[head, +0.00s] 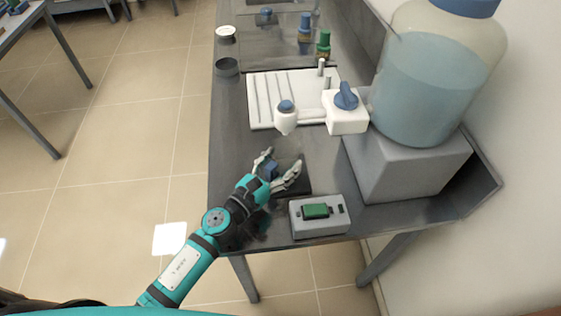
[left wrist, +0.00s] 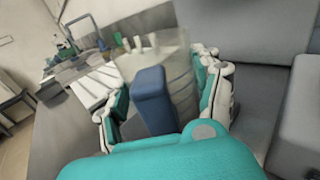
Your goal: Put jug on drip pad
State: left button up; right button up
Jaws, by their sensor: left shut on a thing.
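My left gripper (head: 277,170) is shut on the jug, with a finger on either side. The jug's blue handle (head: 269,171) shows between the fingers in the head view. In the left wrist view the blue handle (left wrist: 153,100) and the clear, see-through jug body (left wrist: 178,65) are between the fingers (left wrist: 160,110). A dark flat pad (head: 300,183), which looks like the drip pad, lies on the bench at the gripper. I cannot tell whether the jug touches it. The right gripper is not in view.
A large water bottle (head: 420,90) stands on a grey block (head: 400,168) at right. Its white tap (head: 345,118) reaches left above the bench. A white ribbed tray (head: 262,100) lies behind. A grey device with a green display (head: 316,211) sits at the front edge.

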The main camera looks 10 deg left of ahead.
pick_arm(q)
jog(key=shift+f+b, duration=0.35)
jog(key=o, duration=1.2)
jog(key=shift+o, duration=0.2)
